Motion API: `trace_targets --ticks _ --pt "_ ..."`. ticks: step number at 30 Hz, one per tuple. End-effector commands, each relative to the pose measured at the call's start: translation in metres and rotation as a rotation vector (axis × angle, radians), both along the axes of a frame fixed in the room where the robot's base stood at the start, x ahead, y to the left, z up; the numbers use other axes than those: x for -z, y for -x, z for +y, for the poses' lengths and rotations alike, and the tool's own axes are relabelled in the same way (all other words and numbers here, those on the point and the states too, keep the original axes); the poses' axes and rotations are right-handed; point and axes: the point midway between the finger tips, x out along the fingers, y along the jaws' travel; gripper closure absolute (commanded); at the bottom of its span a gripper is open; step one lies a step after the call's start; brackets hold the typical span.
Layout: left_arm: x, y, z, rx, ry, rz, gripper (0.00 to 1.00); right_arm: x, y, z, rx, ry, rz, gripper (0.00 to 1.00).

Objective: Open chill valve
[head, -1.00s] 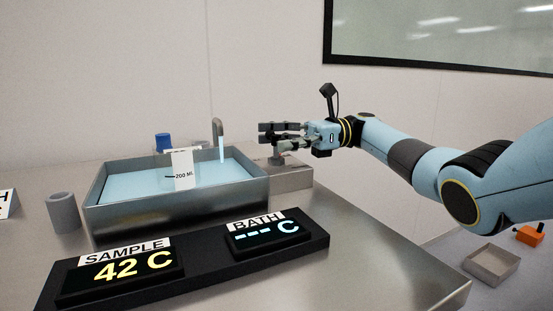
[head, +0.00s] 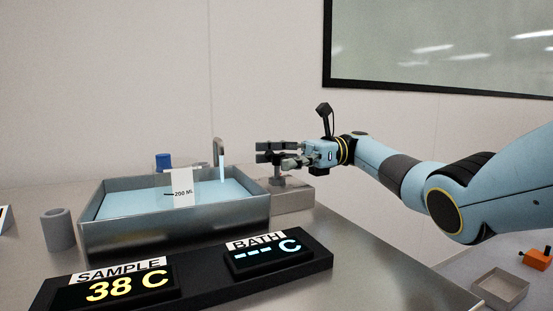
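The chill valve (head: 279,179) is a small grey stem on a metal block at the right end of the bath. My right gripper (head: 272,153) is at the top of the valve, its dark fingers pointing left. A gap shows between the fingers, but the handle is small and partly hidden, so I cannot tell whether they grip it. The curved spout (head: 218,151) pours a pale blue stream into the bath (head: 180,238), which holds blue liquid. My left gripper is not in view.
A white 200 ML label (head: 180,181) and a blue cap (head: 163,161) show at the bath. A grey cup (head: 58,230) stands left. The sample display (head: 119,288) reads 38 C; the bath display (head: 265,253) shows dashes. A tray (head: 499,288) lies lower right.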

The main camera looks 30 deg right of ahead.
Motion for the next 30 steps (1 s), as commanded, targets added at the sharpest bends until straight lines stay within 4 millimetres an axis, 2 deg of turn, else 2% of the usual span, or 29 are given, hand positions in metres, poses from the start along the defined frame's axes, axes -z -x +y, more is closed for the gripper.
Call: trace_targets --ticks 4,7,15,19,24,30 --pt "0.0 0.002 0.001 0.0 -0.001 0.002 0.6 -0.002 0.0 0.0 0.0 0.001 0.0 0.06" --pt "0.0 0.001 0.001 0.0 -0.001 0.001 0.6 -0.013 0.0 0.0 0.0 0.002 -0.003 0.06" --pt "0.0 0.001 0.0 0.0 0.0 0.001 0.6 -0.068 -0.001 0.0 0.0 0.002 -0.004 0.06" --pt "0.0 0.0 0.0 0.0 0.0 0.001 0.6 -0.088 -0.001 0.001 -0.001 0.0 -0.002 0.06" --pt "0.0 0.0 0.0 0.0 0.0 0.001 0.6 -0.099 -0.001 0.001 -0.001 0.001 0.001 0.06" --pt "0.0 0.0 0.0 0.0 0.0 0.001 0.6 -0.1 -0.001 0.001 -0.001 0.0 0.001 0.06"
